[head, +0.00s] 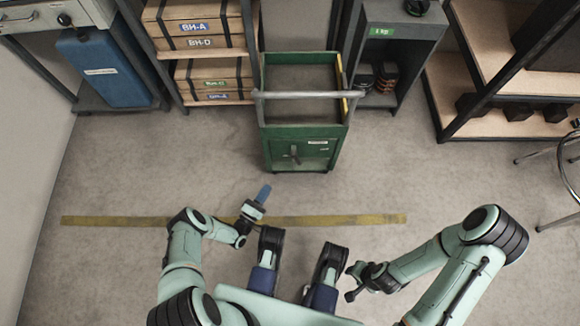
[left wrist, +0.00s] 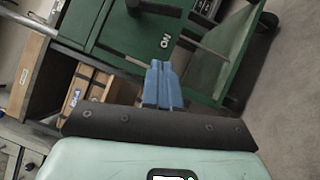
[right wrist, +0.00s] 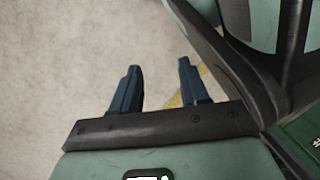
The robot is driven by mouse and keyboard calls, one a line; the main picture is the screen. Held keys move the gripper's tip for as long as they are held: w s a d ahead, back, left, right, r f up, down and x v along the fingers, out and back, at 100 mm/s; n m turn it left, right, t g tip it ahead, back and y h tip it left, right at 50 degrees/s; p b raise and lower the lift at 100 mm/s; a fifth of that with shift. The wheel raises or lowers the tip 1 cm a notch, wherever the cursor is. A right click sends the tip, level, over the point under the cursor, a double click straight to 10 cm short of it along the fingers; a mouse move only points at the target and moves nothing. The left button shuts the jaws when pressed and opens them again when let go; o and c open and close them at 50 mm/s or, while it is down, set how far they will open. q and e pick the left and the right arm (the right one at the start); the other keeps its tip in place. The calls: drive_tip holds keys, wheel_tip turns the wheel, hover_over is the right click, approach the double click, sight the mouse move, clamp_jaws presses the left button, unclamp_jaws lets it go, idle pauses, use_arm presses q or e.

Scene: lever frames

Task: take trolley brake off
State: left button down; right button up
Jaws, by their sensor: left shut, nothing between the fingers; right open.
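The green trolley (head: 318,152) stands beyond the yellow floor line, its front panel facing me. A dark brake lever (head: 294,154) sits on that panel. In the left wrist view the trolley's green panel (left wrist: 120,42) fills the upper part, with the dark lever (left wrist: 155,7) cut off at the top edge and the white letters "ON" below it. My left gripper (head: 264,190) is shut and empty, short of the trolley; its blue fingers (left wrist: 162,72) meet in the left wrist view. My right gripper (head: 350,282) is open and empty, low over the floor, its fingers (right wrist: 158,67) apart.
A grey push bar (head: 308,94) crosses the trolley's top. A shelf of labelled boxes (head: 203,43) stands left of it, a dark cabinet (head: 400,45) and wooden shelving (head: 500,70) right. A stool (head: 565,170) is at the right edge. Floor before the trolley is clear.

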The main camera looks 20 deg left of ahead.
sight(296, 159)
use_arm(q)
drive_tip(key=s+d+b+x, duration=0.1)
drive_tip(key=d+b+x, duration=0.1)
drive_tip(key=x, duration=1.1)
drive_tip(key=shift+d+r, duration=0.25)
drive_tip(key=shift+d, duration=0.05)
use_arm(e)
drive_tip(key=shift+g, duration=0.7)
drive_tip(key=shift+s+d+f, duration=0.1)
drive_tip(key=shift+s+f, duration=0.2)
drive_tip(key=shift+s, duration=0.35)
drive_tip(key=shift+s+d+f, duration=0.1)
drive_tip(key=shift+s+f, duration=0.25)
drive_tip(key=shift+s, duration=0.25)
drive_tip(key=shift+s+d+f, duration=0.1)
drive_tip(key=shift+s+f, duration=0.2)
drive_tip(key=shift+s, duration=0.35)
use_arm(q)
drive_tip(key=shift+a, duration=0.1)
